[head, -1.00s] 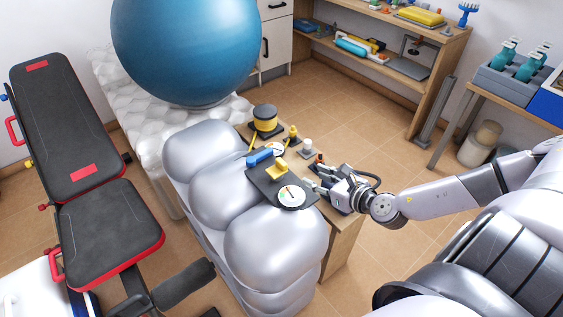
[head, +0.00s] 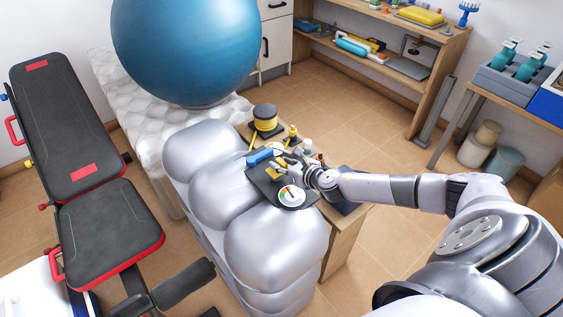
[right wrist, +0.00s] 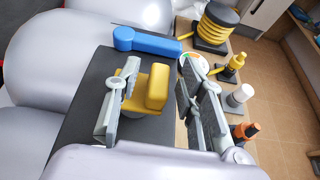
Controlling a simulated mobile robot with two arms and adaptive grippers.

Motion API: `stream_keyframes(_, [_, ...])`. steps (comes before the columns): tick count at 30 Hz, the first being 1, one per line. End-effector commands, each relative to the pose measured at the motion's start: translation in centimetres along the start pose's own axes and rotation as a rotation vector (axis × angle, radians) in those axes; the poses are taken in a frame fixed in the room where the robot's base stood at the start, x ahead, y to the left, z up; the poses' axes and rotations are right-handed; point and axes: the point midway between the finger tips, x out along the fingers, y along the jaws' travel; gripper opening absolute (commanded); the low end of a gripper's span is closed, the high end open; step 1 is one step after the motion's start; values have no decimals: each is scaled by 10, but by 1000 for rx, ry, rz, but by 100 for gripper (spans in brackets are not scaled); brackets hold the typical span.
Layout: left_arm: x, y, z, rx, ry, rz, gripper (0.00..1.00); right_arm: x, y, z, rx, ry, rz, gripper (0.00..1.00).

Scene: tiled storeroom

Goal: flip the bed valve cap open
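A yellow block-shaped part (right wrist: 157,88), which looks like the valve cap, stands on a dark plate (right wrist: 80,122) on the silver inflated bed (right wrist: 62,45). A blue lever-like piece (right wrist: 145,42) lies at the plate's far edge. In the head view the plate (head: 262,184) also carries a round white gauge (head: 291,195). My right gripper (right wrist: 160,75) is open, with one finger on each side of the yellow part in the right wrist view. I cannot tell whether either finger touches it. In the head view the right gripper (head: 285,162) partly covers the plate's far side. My left gripper is not in view.
Beside the bed is a small wooden table with a black-and-yellow coil (right wrist: 214,25), a yellow bottle (right wrist: 231,68), a white-capped item (right wrist: 239,95) and an orange-capped bottle (right wrist: 245,131). A big blue ball (head: 185,45) rests behind. A black bench (head: 85,150) stands left.

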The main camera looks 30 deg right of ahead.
Motion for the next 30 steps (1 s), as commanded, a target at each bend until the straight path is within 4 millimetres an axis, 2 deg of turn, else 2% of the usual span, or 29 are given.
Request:
stream_keyframes(11, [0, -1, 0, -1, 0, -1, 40, 6, 0, 0, 0, 0, 0, 37])
stream_keyframes(28, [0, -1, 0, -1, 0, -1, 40, 6, 0, 0, 0, 0, -1, 0])
stream_keyframes(30, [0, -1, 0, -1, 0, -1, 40, 6, 0, 0, 0, 0, -1, 0])
